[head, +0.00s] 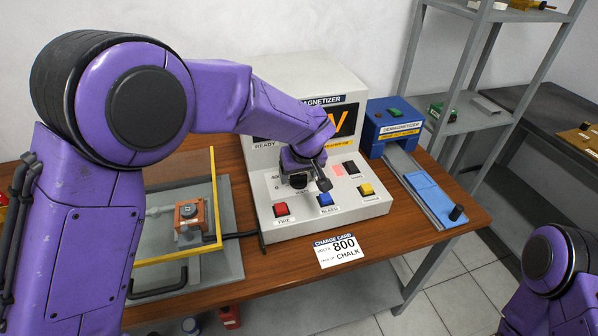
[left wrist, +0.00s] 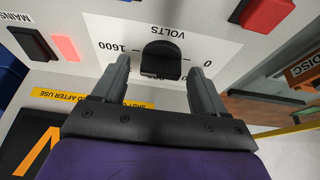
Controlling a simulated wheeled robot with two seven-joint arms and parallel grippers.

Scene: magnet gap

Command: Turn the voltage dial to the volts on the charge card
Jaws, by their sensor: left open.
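The magnetizer (head: 290,82) is a white console with a sloped front panel. The charge card (head: 339,250) lies at the table's front edge and reads 800 and CHALK. The voltage dial (left wrist: 161,60) is a black knob on a white plate marked VOLTS, with 1600 on one side and 0 on the other. A number on the gripper's side is partly covered by the knob. Where the dial points, I cannot tell. My left gripper (head: 306,180) is open over the panel; in the left wrist view its fingers (left wrist: 159,72) stand either side of the dial. My right gripper is out of view.
Red FIRE (head: 281,209), blue BLEED (head: 325,200) and yellow (head: 366,189) buttons sit along the panel's front. A black MAINS switch (left wrist: 33,43) with a lit pink lamp (left wrist: 66,47) is near the dial. A blue demagnetizer (head: 393,127) stands right; a yellow-framed clear guard (head: 178,205) stands left.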

